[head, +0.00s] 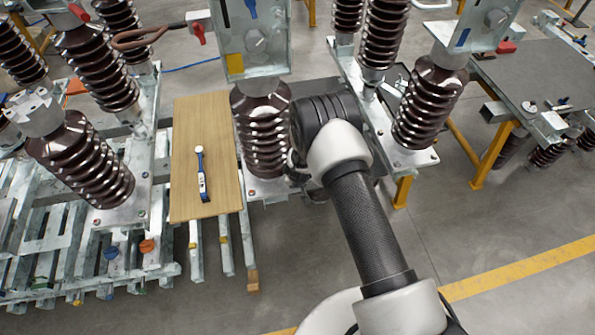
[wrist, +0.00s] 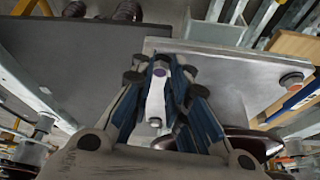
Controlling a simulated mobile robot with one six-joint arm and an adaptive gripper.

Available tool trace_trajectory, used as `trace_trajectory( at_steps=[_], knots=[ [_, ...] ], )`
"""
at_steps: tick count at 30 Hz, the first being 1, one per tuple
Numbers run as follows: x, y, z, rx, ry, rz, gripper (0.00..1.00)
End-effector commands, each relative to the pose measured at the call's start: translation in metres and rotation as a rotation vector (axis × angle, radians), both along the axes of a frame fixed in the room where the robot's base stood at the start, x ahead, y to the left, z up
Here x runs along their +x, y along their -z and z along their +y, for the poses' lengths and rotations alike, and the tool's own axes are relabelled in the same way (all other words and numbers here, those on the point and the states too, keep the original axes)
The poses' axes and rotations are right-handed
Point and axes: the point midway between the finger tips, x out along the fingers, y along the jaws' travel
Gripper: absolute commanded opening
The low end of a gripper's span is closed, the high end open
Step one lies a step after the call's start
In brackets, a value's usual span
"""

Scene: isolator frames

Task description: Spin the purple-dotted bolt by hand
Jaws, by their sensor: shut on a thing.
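The purple-dotted bolt (wrist: 159,72) shows in the wrist view between my fingertips, close to the edge of a grey metal base plate (wrist: 225,75). In the head view my arm and a brown ribbed insulator hide my gripper and this bolt.
Another bolt (wrist: 291,80) with a reddish mark sits at the plate's right corner. A blue and white tool (head: 201,174) lies on a wooden board (head: 185,200). Brown ribbed insulators (head: 264,130) and (head: 428,105) stand close around my arm.

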Motion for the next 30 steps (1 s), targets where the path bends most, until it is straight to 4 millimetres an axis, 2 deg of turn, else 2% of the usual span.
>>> trace_trajectory(
  at_steps=[1, 30],
  knots=[
    [0.0037, -0.0098, 0.0023, 0.0, 0.016, -0.01, 0.0],
    [0.0047, -0.0036, 0.0043, 0.0, 0.345, -0.013, 0.0]
  ],
)
